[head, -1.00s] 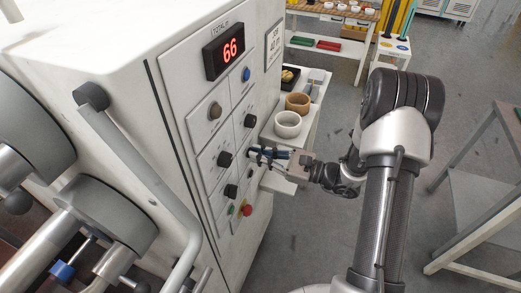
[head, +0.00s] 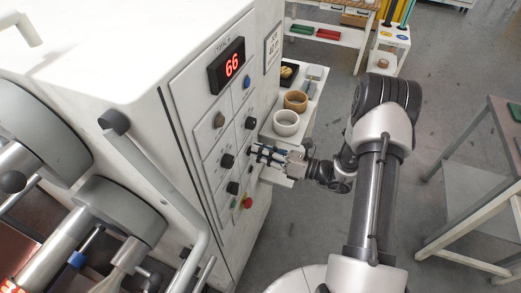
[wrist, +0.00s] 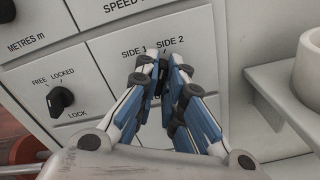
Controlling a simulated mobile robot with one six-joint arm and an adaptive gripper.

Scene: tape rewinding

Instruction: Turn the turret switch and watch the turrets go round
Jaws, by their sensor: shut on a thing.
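The white machine's control panel (head: 205,125) carries several knobs. The turret switch (wrist: 163,70) appears to be the dark knob under the labels SIDE 1 and SIDE 2 in the wrist view. My gripper (wrist: 163,56) is shut on it, with one blue-and-white finger on each side. The fingers hide most of the knob, so its exact angle cannot be told. In the head view my gripper (head: 254,154) reaches the panel from the right and covers the switch. Large grey drums on shafts, perhaps the turret parts, show at left, the nearer one (head: 125,208) low in the picture.
A FREE/LOCKED knob (wrist: 61,100) sits left of the switch. A red button (head: 247,203) is lower on the panel. A red display (head: 231,64) reads 66. A shelf with rings (head: 286,122) is just beyond my gripper. A grey table (head: 470,180) stands at right.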

